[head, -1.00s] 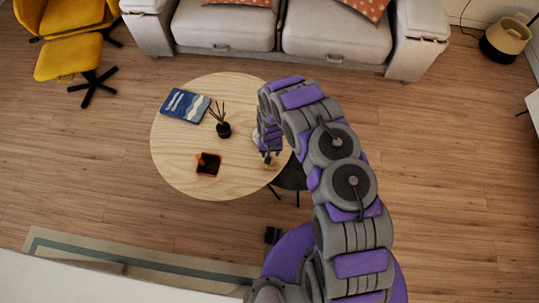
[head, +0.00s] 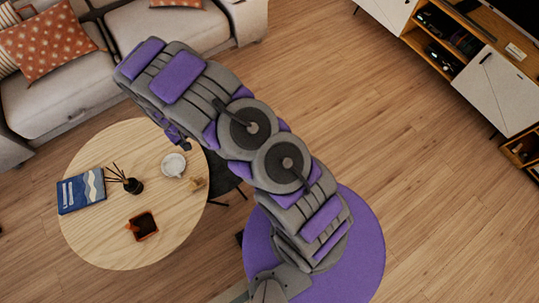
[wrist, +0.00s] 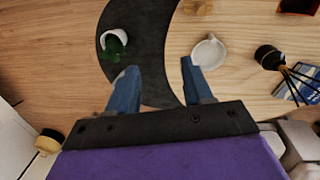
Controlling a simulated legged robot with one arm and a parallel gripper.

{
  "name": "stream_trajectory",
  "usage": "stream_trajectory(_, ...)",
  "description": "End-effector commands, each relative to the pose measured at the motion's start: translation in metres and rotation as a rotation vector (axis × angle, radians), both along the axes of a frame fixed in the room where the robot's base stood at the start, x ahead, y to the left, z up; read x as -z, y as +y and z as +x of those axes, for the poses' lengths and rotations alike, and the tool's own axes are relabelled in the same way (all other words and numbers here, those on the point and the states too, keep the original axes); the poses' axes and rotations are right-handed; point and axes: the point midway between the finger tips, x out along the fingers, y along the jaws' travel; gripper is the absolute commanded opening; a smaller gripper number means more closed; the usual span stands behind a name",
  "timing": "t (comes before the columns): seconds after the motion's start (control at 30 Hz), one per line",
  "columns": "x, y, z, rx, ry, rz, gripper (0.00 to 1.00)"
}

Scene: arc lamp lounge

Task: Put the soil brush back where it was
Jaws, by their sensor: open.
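I cannot surely pick out the soil brush. A small tan object (head: 195,184), too small to name, is at the right edge of the round wooden table (head: 95,235); it also shows at the top of the wrist view (wrist: 197,6). A dark square tray (head: 143,226) with something orange in it is on the same table. My gripper (wrist: 157,68) is open and empty above the edges of the wooden table and a dark round surface (wrist: 150,75). In the head view my arm mostly hides it.
A white dish or cup (head: 174,165), a reed diffuser (head: 132,185) and a blue book (head: 80,191) are on the wooden table. A white pot with green leaves (wrist: 115,42) lies tipped on the dark surface.

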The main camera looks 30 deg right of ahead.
Motion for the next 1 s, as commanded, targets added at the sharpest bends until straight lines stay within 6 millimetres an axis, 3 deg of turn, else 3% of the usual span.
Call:
stream_trajectory(0.03,-0.024,-0.01,0.002,0.014,-0.007,-0.004,0.51)
stream_trajectory(0.1,-0.052,-0.024,-0.001,0.031,-0.004,-0.012,0.51)
stream_trajectory(0.27,-0.113,-0.052,-0.017,0.068,0.007,-0.025,0.51)
stream_trajectory(0.47,-0.183,-0.084,-0.052,0.112,0.027,-0.028,0.51)
stream_trajectory(0.7,-0.253,-0.115,-0.109,0.153,0.054,-0.016,0.51)
stream_trajectory(1.0,-0.316,-0.138,-0.2,0.185,0.093,0.018,0.51)
